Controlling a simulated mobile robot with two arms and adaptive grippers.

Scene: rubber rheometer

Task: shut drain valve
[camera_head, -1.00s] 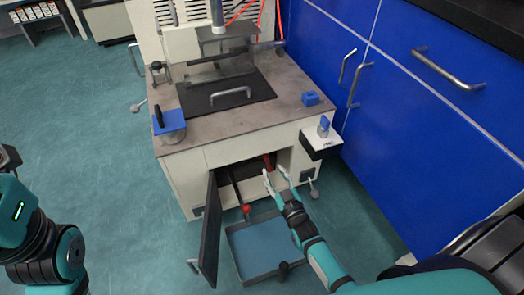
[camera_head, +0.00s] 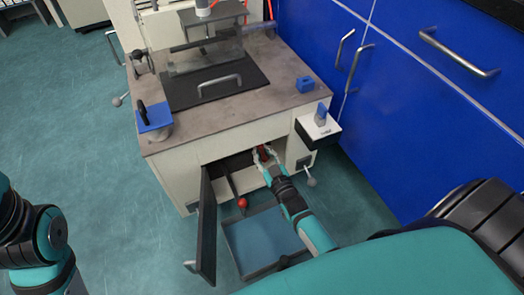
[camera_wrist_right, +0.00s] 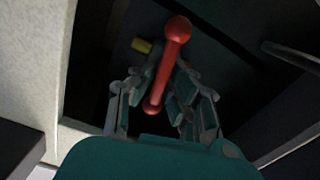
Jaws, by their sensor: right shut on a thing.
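The rheometer cabinet (camera_head: 225,125) stands in the middle of the head view with its lower door (camera_head: 207,230) swung open. Inside the opening is a red valve handle (camera_head: 264,154), likely the drain valve. In the right wrist view the red handle (camera_wrist_right: 172,60) is a bar with a round knob at each end, with a brass-coloured piece (camera_wrist_right: 141,45) beside it. My right gripper (camera_head: 266,160) is at the opening, its fingers shut around the lower part of the handle in the wrist view (camera_wrist_right: 160,100). My left arm shows at the left edge; its gripper is out of view.
A rod with a red ball (camera_head: 242,203) reaches out of the opening. Blue cabinets (camera_head: 400,110) stand close on the right. The floor (camera_head: 75,130) at left is clear.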

